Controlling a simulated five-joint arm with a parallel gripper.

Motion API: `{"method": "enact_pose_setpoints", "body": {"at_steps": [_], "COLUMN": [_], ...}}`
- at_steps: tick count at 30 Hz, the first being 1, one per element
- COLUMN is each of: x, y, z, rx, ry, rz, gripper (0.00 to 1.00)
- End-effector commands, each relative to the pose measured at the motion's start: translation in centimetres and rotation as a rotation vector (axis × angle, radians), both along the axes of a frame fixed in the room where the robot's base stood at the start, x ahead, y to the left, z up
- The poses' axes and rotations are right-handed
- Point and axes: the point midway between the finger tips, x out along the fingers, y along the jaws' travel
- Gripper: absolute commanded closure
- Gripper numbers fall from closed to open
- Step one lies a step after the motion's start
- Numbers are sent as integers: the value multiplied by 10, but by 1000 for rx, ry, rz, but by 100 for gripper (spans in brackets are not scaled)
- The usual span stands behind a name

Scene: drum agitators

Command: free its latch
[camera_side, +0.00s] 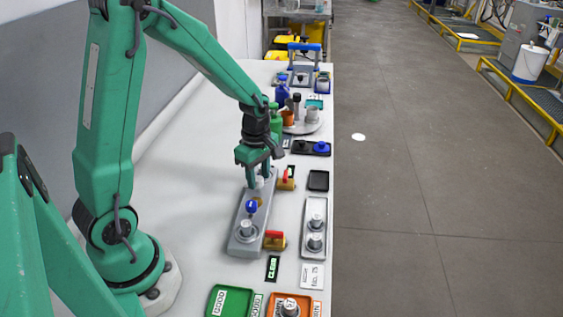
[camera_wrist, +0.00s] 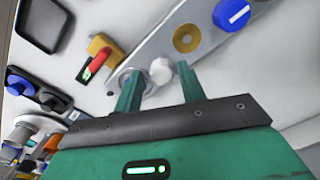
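A long grey fixture (camera_side: 240,246) lies on the white table; part of it also shows in the wrist view (camera_wrist: 140,62). It carries a white knob (camera_wrist: 161,71), a brass ring (camera_wrist: 187,38) and a blue knob (camera_wrist: 231,14). A yellow latch block with a red lever (camera_wrist: 97,62) sits beside its far end, seen also in the side view (camera_side: 286,179). A second red-levered latch (camera_side: 274,239) sits beside the near end. My gripper (camera_side: 263,184) points down over the far end. Its fingers (camera_wrist: 158,76) stand apart around the white knob, with gaps visible at both sides.
A grey tray with metal cylinders (camera_side: 316,228) lies right of the fixture. A black tray (camera_side: 318,181) is empty. Bottles and a round turntable (camera_side: 303,127) stand farther back. Green (camera_side: 231,301) and orange (camera_side: 289,305) trays lie at the front. The table left of the fixture is clear.

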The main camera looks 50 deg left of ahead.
Motion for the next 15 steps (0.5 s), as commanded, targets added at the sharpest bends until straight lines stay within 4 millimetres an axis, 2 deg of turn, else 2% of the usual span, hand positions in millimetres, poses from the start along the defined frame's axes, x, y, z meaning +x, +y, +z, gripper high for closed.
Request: {"method": "enact_pose_setpoints", "body": {"at_steps": [15], "x": [-1], "y": [-1], "z": [33], "rx": [-1], "ry": [4], "rz": [-2], "gripper": [60]}}
